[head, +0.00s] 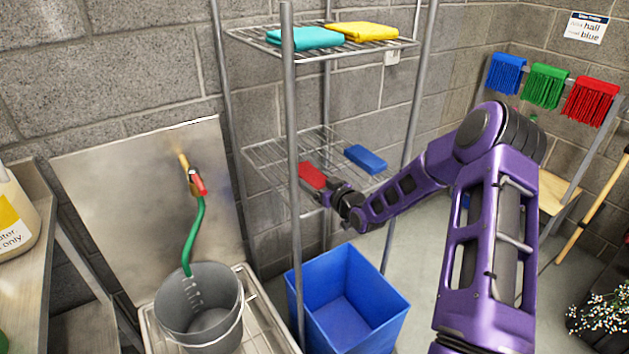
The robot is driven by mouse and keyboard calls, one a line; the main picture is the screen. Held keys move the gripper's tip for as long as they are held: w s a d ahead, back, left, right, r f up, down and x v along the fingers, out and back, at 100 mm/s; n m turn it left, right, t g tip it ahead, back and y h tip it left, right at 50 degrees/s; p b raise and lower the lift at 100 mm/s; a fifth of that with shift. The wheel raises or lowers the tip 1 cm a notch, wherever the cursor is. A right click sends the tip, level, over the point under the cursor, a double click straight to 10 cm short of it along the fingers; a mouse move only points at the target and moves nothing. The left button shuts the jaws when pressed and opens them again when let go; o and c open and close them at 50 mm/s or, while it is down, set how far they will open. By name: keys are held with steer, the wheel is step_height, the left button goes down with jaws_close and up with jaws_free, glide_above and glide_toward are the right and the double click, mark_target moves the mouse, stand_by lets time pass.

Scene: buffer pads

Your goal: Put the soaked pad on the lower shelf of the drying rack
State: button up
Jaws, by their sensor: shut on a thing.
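My gripper (323,192) is shut on a red pad (311,175) at the drying rack. The red pad is at the height of the rack's lower wire shelf (270,152), towards its front edge. I cannot tell whether it touches the wires. A blue pad (366,158) lies on the lower shelf to the right of the red one. A front post of the rack (291,120) stands just left of the red pad. My fingertips are small and partly hidden. Whether any pad is wet does not show.
A teal pad (305,38) and a yellow pad (362,31) lie on the upper shelf (270,42). A blue bin (385,326) stands below the rack. A grey bucket (180,322) with a green hose (193,240) is at left. Mop heads (545,86) hang at right.

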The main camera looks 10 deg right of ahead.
steer(key=o, duration=1.5)
steer(key=shift+f, duration=0.1)
steer(key=shift+r, duration=0.25)
steer(key=p+v, duration=0.1)
steer(key=v, duration=1.1)
steer(key=shift+f, duration=0.1)
